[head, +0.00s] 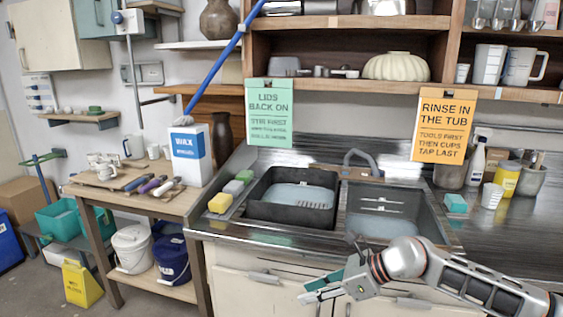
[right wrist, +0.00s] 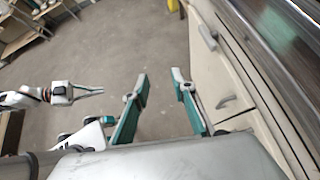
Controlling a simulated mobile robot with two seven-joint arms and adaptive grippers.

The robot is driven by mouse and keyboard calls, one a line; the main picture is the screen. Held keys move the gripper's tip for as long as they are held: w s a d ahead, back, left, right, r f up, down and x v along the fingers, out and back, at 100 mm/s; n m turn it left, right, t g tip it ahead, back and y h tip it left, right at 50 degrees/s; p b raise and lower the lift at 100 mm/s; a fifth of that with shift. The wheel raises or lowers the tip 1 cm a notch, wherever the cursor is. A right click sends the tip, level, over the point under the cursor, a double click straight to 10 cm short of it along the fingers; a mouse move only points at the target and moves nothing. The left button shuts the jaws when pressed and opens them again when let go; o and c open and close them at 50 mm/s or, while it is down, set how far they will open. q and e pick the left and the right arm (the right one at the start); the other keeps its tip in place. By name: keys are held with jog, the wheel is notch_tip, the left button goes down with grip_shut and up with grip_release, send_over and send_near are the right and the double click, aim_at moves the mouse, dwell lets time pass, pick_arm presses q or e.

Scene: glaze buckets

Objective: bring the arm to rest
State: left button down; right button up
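My right arm (head: 460,279) reaches in from the lower right in the head view. Its gripper (head: 306,290) is in front of the cabinet doors below the sink counter, pointing left. In the right wrist view the right gripper (right wrist: 159,82) has its two green-sided fingers apart, with only bare floor between them. It is empty and touches nothing that I can see. My left gripper (right wrist: 101,92) shows small at the left of the right wrist view, over the floor. Its opening is too small to judge. The head view does not show it.
The cabinet front (right wrist: 232,75) runs close beside the right gripper. Above stand the counter and twin sink tubs (head: 290,209). A wooden table (head: 150,203) with a white bucket (head: 131,248) and a blue bucket (head: 172,260) on its lower shelf is left. Floor is free between.

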jog(key=s+a+r+m+t+y, duration=0.1)
jog(key=s+a+r+m+y, duration=0.1)
jog(key=s+a+m+y, duration=0.7)
jog(key=s+d+f+m+t+h, duration=0.3)
jog(key=d+f+m+t+h, duration=0.35)
jog(key=m, duration=0.85)
jog(key=s+d+f+m+t+h, duration=0.35)
jog(key=d+f+m+h, duration=0.5)
jog(key=f+m, duration=0.55)
jog(key=s+d+f+m+g, duration=0.1)
jog(key=s+d+f+m, duration=0.2)
jog(key=s, duration=0.2)
jog(key=s+d+f+m+g+h, duration=0.1)
jog(key=s+d+f+m+g, duration=0.1)
jog(key=s+d+f+m, duration=0.1)
jog(key=shift+s+d+f+m, duration=0.35)
jog(key=shift+s+f, duration=0.25)
jog(key=shift+s, duration=0.6)
